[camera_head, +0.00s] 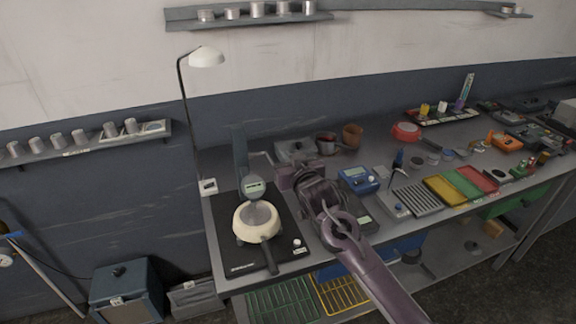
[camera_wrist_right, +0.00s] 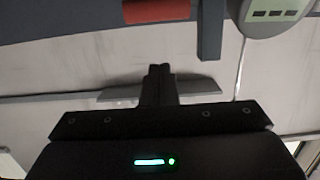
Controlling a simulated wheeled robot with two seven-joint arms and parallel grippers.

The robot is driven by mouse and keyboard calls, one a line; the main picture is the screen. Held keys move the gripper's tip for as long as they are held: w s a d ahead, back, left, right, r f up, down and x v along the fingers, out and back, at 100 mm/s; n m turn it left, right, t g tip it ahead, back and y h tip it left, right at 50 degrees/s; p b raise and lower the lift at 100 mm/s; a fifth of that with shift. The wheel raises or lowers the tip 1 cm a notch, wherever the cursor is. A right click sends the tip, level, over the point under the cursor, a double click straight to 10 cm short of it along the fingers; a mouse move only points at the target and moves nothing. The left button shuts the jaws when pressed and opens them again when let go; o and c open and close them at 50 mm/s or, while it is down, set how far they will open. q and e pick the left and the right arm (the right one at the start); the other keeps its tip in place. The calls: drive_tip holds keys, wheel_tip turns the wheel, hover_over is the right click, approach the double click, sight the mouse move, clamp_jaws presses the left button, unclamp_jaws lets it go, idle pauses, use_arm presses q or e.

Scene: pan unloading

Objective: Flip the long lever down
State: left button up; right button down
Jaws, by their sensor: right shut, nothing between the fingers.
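A press-like device stands on a black base plate (camera_head: 222,222), with a blue-grey upright (camera_head: 240,150) and a round gauge (camera_head: 255,187) with a display. A thin light bar (camera_head: 262,157) sticks out to the right near the upright's top; I cannot tell for certain which part is the long lever. In the right wrist view a blue-grey bar (camera_wrist_right: 210,28) stands beside a red grip (camera_wrist_right: 160,10) and the gauge (camera_wrist_right: 275,14). My right gripper (camera_head: 283,178) is shut and empty, just right of the device. Its fingers (camera_wrist_right: 160,75) show together, apart from the bar.
A cream pan (camera_head: 257,220) with a dark handle sits on the base plate. A lamp (camera_head: 206,57) rises behind.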

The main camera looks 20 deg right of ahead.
drive_tip(key=shift+w, duration=0.85)
drive_tip(key=f+p, duration=0.1)
drive_tip(key=s+f+p, duration=0.1)
drive_tip(key=f, duration=0.1)
drive_tip(key=shift+s, duration=0.15)
drive_tip(key=shift+s+f, duration=0.25)
drive_tip(key=shift+f, duration=0.2)
